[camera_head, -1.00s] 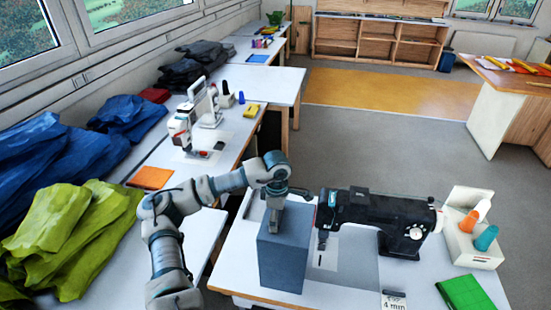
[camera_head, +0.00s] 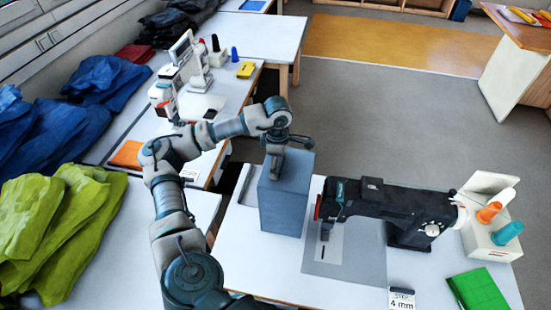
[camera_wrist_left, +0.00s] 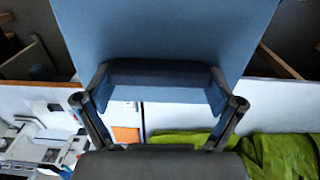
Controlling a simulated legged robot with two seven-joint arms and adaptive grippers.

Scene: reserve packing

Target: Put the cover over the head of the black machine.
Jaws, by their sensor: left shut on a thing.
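The cover (camera_head: 284,200) is a blue-grey box, upright, just left of the black machine (camera_head: 385,205). My left gripper (camera_head: 277,158) is above it, shut on the grip at its top. In the left wrist view the cover (camera_wrist_left: 165,30) fills the upper middle, with the gripper's fingers (camera_wrist_left: 160,95) on either side of the grip. The black sewing machine stands on the white table, its head end with a red part facing the cover. The cover and the head look apart. I cannot tell whether the cover's bottom touches the table. My right gripper is not in view.
The white table (camera_head: 250,255) also holds a thread stand (camera_head: 488,240) with orange and teal spools, a green block (camera_head: 478,290) and a "4 mm" card (camera_head: 401,298). A white machine (camera_head: 165,95) stands on the table behind left. Green fabric (camera_head: 60,225) lies at left.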

